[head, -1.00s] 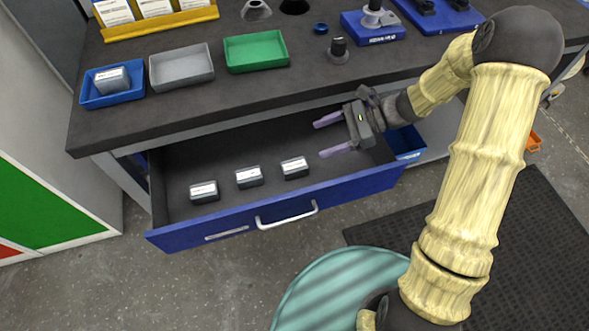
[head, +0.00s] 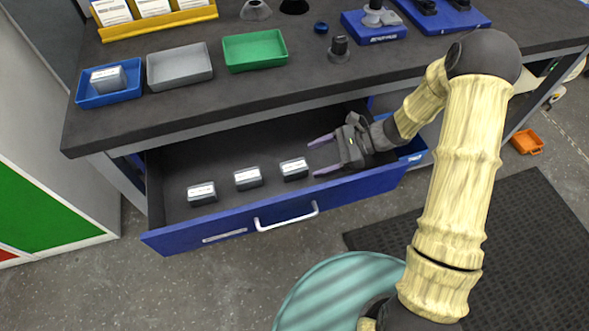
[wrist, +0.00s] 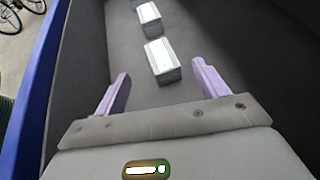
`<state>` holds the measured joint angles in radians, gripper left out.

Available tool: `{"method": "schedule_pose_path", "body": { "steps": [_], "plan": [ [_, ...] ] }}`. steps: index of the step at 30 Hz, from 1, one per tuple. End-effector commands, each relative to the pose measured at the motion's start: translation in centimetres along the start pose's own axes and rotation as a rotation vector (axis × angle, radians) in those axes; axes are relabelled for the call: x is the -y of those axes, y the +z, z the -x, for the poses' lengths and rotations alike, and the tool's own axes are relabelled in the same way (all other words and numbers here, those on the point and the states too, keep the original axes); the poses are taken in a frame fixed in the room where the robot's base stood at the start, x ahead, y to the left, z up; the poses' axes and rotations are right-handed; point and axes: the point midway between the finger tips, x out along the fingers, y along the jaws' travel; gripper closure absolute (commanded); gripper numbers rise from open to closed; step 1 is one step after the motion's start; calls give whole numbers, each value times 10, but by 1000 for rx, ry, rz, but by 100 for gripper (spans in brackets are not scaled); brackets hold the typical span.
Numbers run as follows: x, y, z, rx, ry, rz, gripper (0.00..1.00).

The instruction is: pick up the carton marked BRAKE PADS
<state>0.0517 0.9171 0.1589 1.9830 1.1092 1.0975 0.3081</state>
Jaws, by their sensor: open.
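Three small dark cartons with white labels stand in a row in the open blue drawer: left (head: 201,194), middle (head: 248,179) and right (head: 294,169). Another labelled carton (head: 108,78) sits in a blue tray on the bench. The print is too small to read, so I cannot tell which is marked BRAKE PADS. My gripper (head: 313,159) is open and empty inside the drawer, just right of the right carton. In the wrist view that carton (wrist: 163,62) lies just ahead of the open fingers (wrist: 160,74), with the middle one (wrist: 149,19) beyond.
The drawer front (head: 275,214) with its handle and the drawer walls surround the cartons. The bench top (head: 220,101) overhangs the drawer's back. It carries a blue tray (head: 109,96), a grey tray (head: 180,68) and a green tray (head: 255,51). The drawer floor around the cartons is clear.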

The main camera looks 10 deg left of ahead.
Motion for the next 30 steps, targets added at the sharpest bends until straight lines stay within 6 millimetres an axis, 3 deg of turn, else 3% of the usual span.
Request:
{"method": "schedule_pose_path", "body": {
  "steps": [5, 15, 30],
  "plan": [
    [-1, 0, -9, 1, 2, 0, 27],
    [-1, 0, -59, 1, 2, 0, 27],
    [0, 1, -62, 1, 0, 0, 27]
  ]
}}
